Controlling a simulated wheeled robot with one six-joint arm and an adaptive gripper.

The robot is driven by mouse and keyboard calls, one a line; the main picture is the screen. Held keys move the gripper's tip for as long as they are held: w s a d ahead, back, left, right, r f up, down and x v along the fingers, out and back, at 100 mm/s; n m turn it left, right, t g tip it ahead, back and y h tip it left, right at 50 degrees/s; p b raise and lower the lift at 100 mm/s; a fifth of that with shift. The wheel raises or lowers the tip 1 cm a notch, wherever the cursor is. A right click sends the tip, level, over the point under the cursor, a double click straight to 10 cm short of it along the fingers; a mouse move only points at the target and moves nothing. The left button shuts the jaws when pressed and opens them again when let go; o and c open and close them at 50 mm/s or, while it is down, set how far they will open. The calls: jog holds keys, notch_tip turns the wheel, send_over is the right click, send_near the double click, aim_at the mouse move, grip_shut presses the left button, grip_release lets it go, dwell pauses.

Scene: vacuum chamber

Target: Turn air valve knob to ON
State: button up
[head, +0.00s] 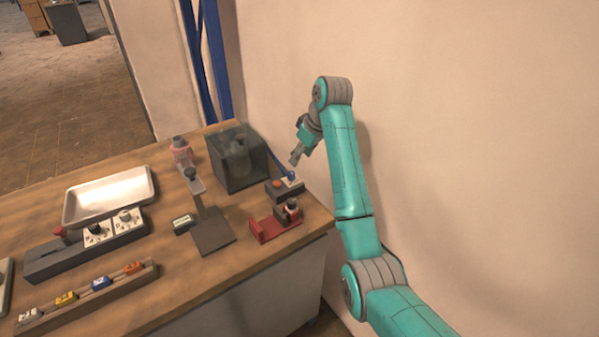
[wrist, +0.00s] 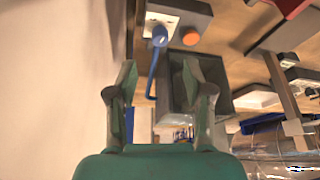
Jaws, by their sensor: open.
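A blue knob (wrist: 160,36) sits on a white plate (wrist: 160,18) of a small dark box in the wrist view, with a blue tube running down from it. I take it for the air valve knob, but no label is readable. In the head view the blue knob (head: 291,175) is near the table's far right corner. My gripper (wrist: 158,68) is open and empty, its fingers pointing toward the box. The knob lies beyond the fingertips, roughly in line with the gap and apart from them. In the head view my gripper (head: 296,158) hangs just above the box.
An orange button (wrist: 191,36) is on the same box. A dark transparent chamber (head: 237,157) stands close on the left. A red fixture (head: 273,222) is in front. The wall (head: 430,110) is close on the right. A grey stand (head: 212,235) stands farther left.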

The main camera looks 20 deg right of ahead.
aim_at(292, 173)
jog(key=x, duration=0.9)
jog(key=shift+a+f, duration=0.1)
jog(key=shift+f, duration=0.2)
grip_shut()
